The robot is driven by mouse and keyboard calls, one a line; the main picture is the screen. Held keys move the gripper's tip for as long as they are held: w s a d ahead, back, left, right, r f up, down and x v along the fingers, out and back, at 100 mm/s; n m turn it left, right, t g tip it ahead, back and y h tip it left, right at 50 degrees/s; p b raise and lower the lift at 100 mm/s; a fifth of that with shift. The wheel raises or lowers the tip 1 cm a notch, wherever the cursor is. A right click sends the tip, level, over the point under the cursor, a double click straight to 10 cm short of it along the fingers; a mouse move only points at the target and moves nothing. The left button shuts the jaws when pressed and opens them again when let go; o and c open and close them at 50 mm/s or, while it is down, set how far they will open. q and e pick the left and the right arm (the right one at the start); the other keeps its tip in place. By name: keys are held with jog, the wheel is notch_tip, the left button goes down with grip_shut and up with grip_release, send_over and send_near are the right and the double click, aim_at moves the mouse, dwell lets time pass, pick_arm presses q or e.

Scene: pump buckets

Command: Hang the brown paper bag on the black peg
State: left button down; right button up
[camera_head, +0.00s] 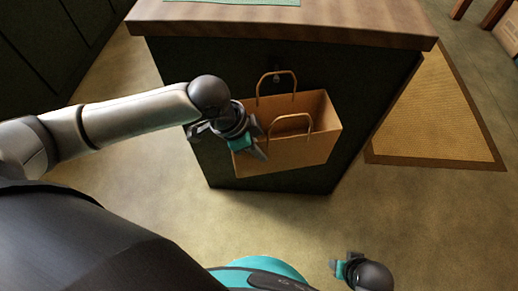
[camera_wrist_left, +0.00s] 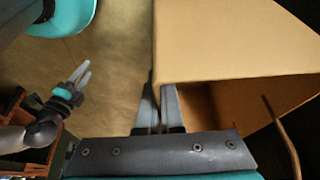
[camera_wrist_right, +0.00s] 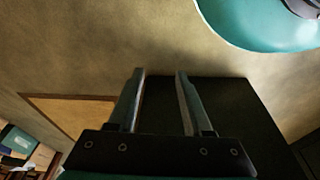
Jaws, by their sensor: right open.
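The brown paper bag (camera_head: 290,150) is upright against the dark front of the counter, with two loop handles. The small dark peg (camera_head: 277,78) shows on the counter front, inside the outline of the rear handle (camera_head: 260,90), just under its top; I cannot tell whether the handle rests on it. My left gripper (camera_head: 258,148) is at the bag's left side. In the left wrist view its fingers (camera_wrist_left: 160,112) are close together on the edge of the bag (camera_wrist_left: 230,45). My right gripper (camera_head: 340,266) is low at the front, open and empty, its fingers (camera_wrist_right: 160,90) apart.
The counter (camera_head: 300,22) has a wooden top with a green cloth (camera_head: 235,2) on it. A tan mat with a brown border (camera_head: 435,115) lies on the floor to the right. The floor between my base and the counter is clear.

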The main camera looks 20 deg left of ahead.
pick_arm(q)
jog(key=c, duration=1)
grip_release()
jog(key=p+v, duration=0.2)
jog(key=v, duration=0.2)
jog(key=shift+p+v, duration=0.7)
jog(key=shift+v, duration=0.55)
jog(key=p+v, duration=0.2)
jog(key=v, duration=0.2)
jog(key=shift+p+v, duration=1)
jog(key=shift+v, duration=1.4)
pick_arm(e)
jog(key=s+d+f, duration=0.7)
jog(key=s+f, duration=0.1)
jog(key=s, duration=0.2)
jog(key=shift+d+f+h, duration=0.3)
jog(key=shift+d+h, duration=0.1)
